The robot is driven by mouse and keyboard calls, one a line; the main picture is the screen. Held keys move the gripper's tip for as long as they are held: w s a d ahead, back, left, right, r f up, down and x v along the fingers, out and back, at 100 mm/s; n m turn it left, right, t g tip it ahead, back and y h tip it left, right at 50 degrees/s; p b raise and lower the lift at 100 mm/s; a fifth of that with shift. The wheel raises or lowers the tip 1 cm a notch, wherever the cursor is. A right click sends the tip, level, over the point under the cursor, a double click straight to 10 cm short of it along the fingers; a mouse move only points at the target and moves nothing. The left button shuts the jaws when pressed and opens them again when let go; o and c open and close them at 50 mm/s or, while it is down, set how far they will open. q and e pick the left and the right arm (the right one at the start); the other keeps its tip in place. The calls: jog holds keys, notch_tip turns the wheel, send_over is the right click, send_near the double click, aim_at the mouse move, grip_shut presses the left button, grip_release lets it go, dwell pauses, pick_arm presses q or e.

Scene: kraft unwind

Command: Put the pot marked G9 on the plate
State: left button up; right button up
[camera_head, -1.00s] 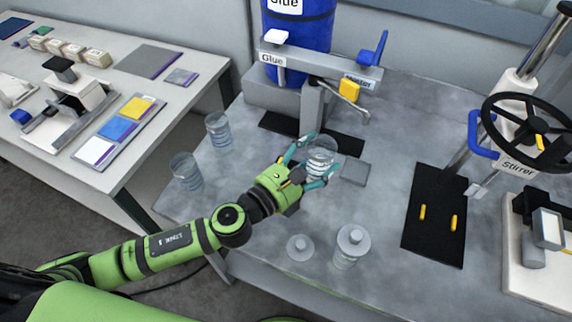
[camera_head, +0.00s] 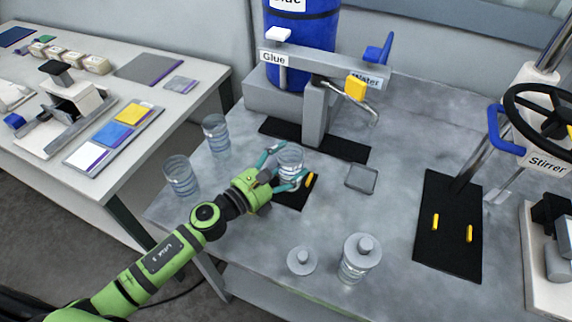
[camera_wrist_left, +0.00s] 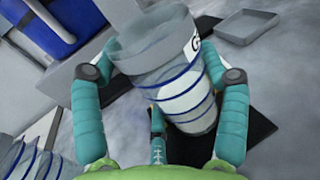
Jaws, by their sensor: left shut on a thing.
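My left gripper (camera_head: 281,168) is shut on a clear pot (camera_head: 291,160) with blue bands. In the left wrist view the pot (camera_wrist_left: 165,65) sits between the two teal fingers, and part of a white label with a "G" shows at its right edge; the rest of the mark is hidden. The pot is over or beside a small black mat (camera_head: 290,199) with a yellow peg; I cannot tell whether it touches it. A small grey square plate (camera_head: 361,179) with a raised rim lies to the right of the pot, apart from it. My right gripper is not in view.
Two clear banded pots (camera_head: 216,137) (camera_head: 180,178) stand to the left. A lidded pot (camera_head: 356,262) and a grey lid (camera_head: 301,261) are at the front. The dispenser post (camera_head: 315,115) stands behind. A black mat (camera_head: 449,225) with yellow pegs lies right.

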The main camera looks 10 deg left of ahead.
pick_arm(q)
jog(key=shift+f+b, duration=0.2)
jog(key=shift+b, duration=0.1)
jog(key=o, duration=1.2)
jog(key=shift+r, duration=0.1)
jog(key=shift+r, duration=0.15)
jog(key=shift+s+a, duration=0.1)
jog(key=shift+s, duration=0.1)
jog(key=b+v, duration=0.2)
jog(key=v, duration=0.3)
jog(key=b+v, duration=0.2)
jog(key=v, duration=0.3)
jog(key=shift+s+a+f, duration=0.1)
jog(key=shift+s+f, duration=0.05)
jog(key=shift+f, duration=0.1)
jog(key=shift+s+a+r, duration=0.2)
jog(key=shift+s+a, duration=0.15)
jog(key=shift+s, duration=0.2)
